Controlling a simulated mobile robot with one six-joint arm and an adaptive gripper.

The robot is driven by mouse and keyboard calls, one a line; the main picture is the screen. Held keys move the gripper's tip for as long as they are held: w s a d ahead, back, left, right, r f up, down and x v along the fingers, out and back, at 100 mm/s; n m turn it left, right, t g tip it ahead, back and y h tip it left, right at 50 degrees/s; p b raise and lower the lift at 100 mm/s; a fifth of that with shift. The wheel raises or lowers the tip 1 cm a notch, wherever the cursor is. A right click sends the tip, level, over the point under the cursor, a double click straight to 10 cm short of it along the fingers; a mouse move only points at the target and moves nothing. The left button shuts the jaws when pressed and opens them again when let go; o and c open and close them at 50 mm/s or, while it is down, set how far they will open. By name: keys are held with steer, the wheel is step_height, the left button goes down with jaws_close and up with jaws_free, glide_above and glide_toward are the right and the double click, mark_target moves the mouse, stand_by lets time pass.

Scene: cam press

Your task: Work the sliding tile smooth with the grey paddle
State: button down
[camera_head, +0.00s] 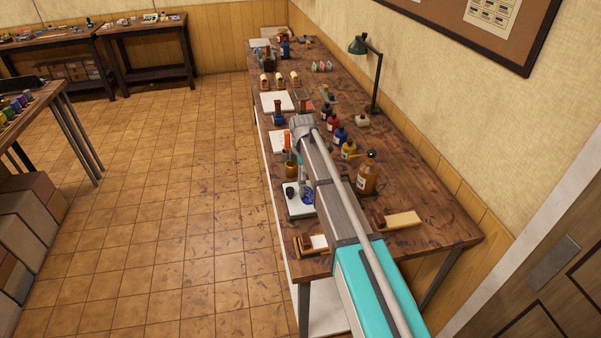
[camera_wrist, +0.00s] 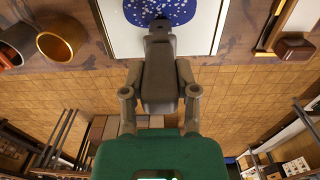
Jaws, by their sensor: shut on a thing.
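My gripper (camera_wrist: 160,78) shows in the wrist view, shut, with a grey piece between its fingers that looks like the grey paddle (camera_wrist: 160,45). The fingers hide much of it. Its narrow dark end lies over a blue, white-speckled round patch (camera_wrist: 185,12) on a white slab (camera_wrist: 120,38). I cannot tell whether it touches the patch. The slab, likely the sliding tile, also shows in the head view (camera_head: 293,205) beside my arm, with part of the blue patch (camera_head: 307,196) showing.
An orange-brown pot (camera_wrist: 62,38) stands left of the slab in the wrist view. A brown block (camera_wrist: 293,48) lies to the right near the bench edge.

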steer(key=shift+w+d, duration=0.15)
steer(key=shift+d, duration=0.5)
steer(key=shift+w+d, duration=0.25)
steer(key=shift+d, duration=0.55)
steer(key=shift+w+d, duration=0.2)
steer(key=shift+d, duration=0.55)
steer(key=shift+a, duration=0.15)
